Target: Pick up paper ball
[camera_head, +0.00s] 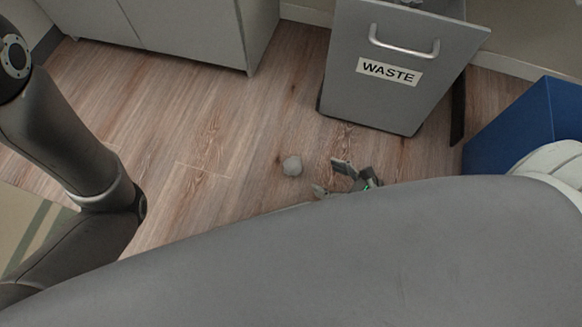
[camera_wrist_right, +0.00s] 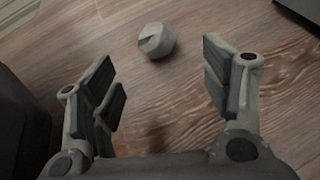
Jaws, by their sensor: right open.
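The paper ball (camera_head: 292,166) is a small crumpled whitish ball lying on the wood floor, in front of and left of the waste bin. In the right wrist view the paper ball (camera_wrist_right: 157,41) lies beyond the fingertips, between the lines of the two fingers. My right gripper (camera_head: 338,178) is just to the right of the ball and apart from it; my own arm hides most of it. In the right wrist view the gripper (camera_wrist_right: 162,82) is open with nothing between its fingers. My left arm comes in at the left, but its gripper is out of view.
A grey bin (camera_head: 350,88) labelled WASTE, with a metal handle, stands behind the ball. A blue box (camera_head: 520,125) is at the right. A grey cabinet (camera_head: 190,30) stands at the back left. A striped rug (camera_head: 25,225) lies at the left. Floor around the ball is clear.

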